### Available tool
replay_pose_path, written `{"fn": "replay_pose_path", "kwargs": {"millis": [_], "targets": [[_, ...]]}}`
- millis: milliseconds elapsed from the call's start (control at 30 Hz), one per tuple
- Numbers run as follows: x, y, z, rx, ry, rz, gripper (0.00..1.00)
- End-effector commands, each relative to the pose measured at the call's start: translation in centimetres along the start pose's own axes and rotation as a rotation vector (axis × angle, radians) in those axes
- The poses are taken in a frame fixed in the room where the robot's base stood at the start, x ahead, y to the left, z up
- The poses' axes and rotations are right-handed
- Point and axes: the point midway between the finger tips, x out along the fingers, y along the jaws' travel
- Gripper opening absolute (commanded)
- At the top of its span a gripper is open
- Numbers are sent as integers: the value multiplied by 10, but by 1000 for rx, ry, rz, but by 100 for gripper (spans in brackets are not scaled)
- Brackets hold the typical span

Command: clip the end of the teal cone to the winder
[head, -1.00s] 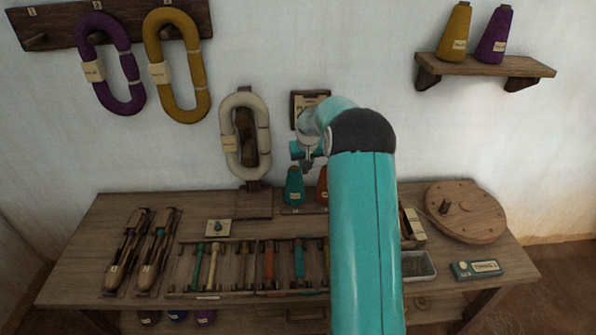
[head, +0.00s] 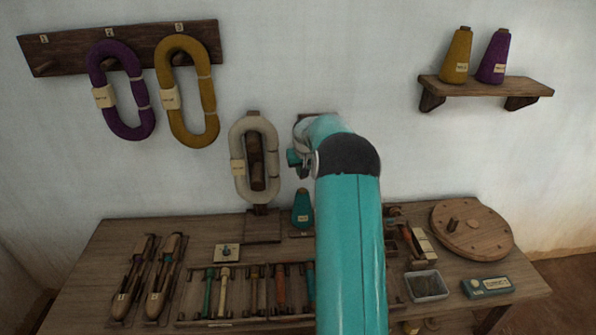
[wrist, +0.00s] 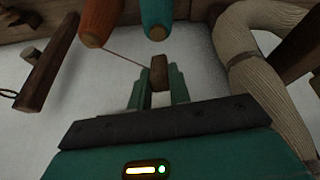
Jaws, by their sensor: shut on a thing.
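The teal cone (head: 302,211) stands at the back of the table, below my gripper (head: 297,160). It also shows at the top of the wrist view (wrist: 156,15). In that view my gripper (wrist: 158,88) is shut on a small brown wooden piece (wrist: 159,70). A thin thread (wrist: 125,57) runs from this piece towards the tip of the orange cone (wrist: 100,18), not visibly to the teal cone. My arm hides the orange cone in the head view. A round wooden wheel with a knob (head: 473,233), possibly the winder, lies at the table's right.
A cream skein (head: 239,163) hangs on a stand left of my gripper. Purple (head: 122,120) and mustard (head: 195,127) skeins hang on the wall rack. Shuttles and a bobbin tray (head: 242,319) cover the table's front left. A metal tin (head: 427,287) sits at right.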

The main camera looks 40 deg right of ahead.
Motion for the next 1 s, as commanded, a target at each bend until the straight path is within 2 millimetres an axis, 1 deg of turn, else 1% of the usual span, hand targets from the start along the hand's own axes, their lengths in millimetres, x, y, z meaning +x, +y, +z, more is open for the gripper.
{"fn": "replay_pose_path", "kwargs": {"millis": [33,267,400,600,1000], "targets": [[3,2,2,2,-2,1,0],[19,1,9,2,-2,0,0],[31,-1,14,-1,-3,0,0],[43,-5,18,-2,-3,-1,0],[46,-7,18,-2,-1,-1,0]]}}
